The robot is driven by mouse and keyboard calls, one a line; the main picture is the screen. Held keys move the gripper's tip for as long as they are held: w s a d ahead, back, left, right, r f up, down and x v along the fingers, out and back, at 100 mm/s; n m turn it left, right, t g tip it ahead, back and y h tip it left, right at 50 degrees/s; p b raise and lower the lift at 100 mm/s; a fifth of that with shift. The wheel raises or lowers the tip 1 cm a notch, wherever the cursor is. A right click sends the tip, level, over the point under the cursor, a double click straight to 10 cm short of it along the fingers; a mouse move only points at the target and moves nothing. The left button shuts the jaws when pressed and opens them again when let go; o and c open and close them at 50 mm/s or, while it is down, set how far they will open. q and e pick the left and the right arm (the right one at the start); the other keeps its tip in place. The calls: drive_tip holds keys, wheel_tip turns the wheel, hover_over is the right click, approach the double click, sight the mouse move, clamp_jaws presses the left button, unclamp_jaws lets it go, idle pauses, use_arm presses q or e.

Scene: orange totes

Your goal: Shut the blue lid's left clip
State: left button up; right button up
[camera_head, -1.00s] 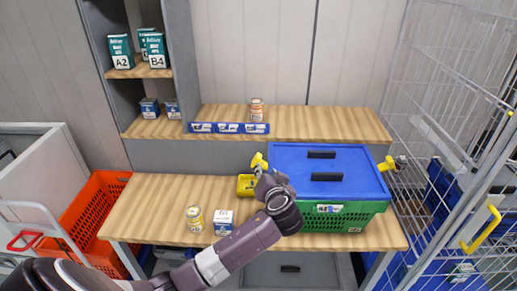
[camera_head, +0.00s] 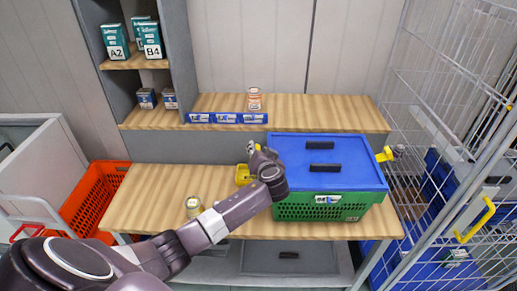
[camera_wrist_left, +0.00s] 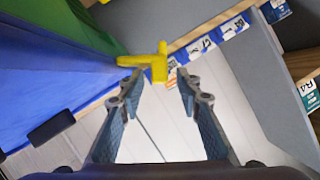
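The blue lid (camera_head: 300,172) lies on a green crate (camera_head: 345,210) on the wooden table. Its yellow left clip (camera_wrist_left: 157,63) sticks outward from the lid edge in the left wrist view. My left gripper (camera_head: 254,150) is at the lid's left edge. The yellow right clip (camera_head: 384,155) also sticks out. My right gripper is not in view.
A jar (camera_head: 194,206) stands near the table's front. A shelf (camera_head: 330,115) runs behind, with a can (camera_head: 254,99). A wire cage (camera_head: 450,100) stands at the right.

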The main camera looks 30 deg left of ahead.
use_arm(q)
drive_tip(key=shift+c, duration=0.4)
clamp_jaws()
